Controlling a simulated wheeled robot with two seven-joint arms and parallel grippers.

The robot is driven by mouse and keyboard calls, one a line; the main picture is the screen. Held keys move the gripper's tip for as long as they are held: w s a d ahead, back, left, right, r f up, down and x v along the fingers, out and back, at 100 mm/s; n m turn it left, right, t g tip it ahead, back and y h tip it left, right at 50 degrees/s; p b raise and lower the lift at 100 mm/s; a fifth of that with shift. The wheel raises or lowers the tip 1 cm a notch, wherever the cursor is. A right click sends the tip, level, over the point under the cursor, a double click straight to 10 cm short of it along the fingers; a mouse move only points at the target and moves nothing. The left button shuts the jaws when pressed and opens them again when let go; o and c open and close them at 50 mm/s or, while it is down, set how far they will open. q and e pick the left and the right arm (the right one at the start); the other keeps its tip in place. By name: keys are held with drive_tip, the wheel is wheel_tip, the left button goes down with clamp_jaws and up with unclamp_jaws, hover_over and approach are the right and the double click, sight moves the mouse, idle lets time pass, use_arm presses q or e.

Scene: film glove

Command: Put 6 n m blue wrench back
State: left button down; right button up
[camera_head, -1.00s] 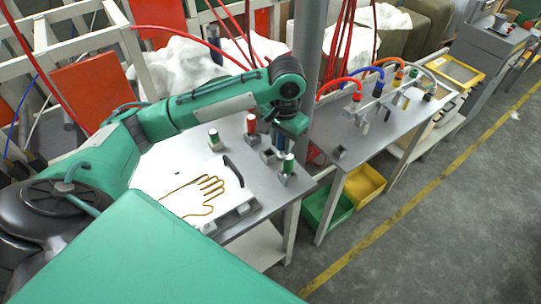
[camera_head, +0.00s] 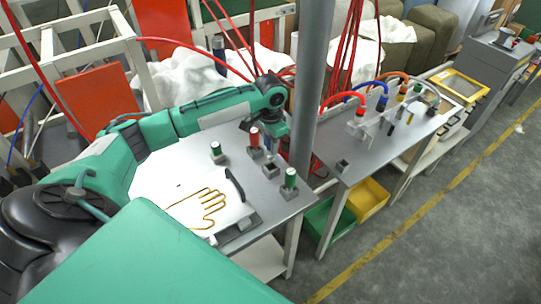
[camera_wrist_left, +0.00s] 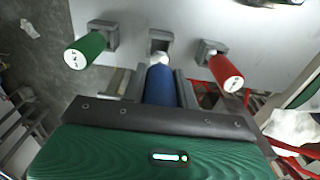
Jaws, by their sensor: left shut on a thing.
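The blue wrench (camera_wrist_left: 160,86) is between my left gripper's fingers (camera_wrist_left: 160,92) in the left wrist view, and the gripper is shut on it. Its pale end points at a grey square holder (camera_wrist_left: 160,38); I cannot tell whether it touches or enters it. A green wrench (camera_wrist_left: 86,49) stands in a holder to the left and a red wrench (camera_wrist_left: 226,72) in one to the right. In the head view my left gripper (camera_head: 274,132) is over the far right part of the table, near the red wrench (camera_head: 254,138). The blue wrench is not clearly visible there. My right gripper is not in view.
A grey pole (camera_head: 315,85) rises close right of my left gripper. A second table (camera_head: 362,158) with hanging tools stands beyond it.

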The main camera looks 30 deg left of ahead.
sight(271, 159)
use_arm(q)
wheel_tip(271, 159, down, 3)
drive_tip(key=shift+f, duration=0.1)
wheel_tip(271, 159, down, 3)
drive_tip(key=shift+f+p, duration=0.15)
drive_tip(key=shift+p, duration=0.45)
drive_tip(key=shift+f, duration=0.3)
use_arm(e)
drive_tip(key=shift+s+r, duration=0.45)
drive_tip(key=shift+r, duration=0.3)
use_arm(q)
drive_tip(key=shift+f, duration=0.1)
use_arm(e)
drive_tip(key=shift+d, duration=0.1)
use_arm(q)
drive_tip(key=c, duration=1.1)
unclamp_jaws()
wheel_tip(271, 159, up, 11)
drive_tip(key=shift+f+b, duration=0.1)
drive_tip(key=shift+b, duration=1.1)
drive_tip(key=shift+r, duration=0.75)
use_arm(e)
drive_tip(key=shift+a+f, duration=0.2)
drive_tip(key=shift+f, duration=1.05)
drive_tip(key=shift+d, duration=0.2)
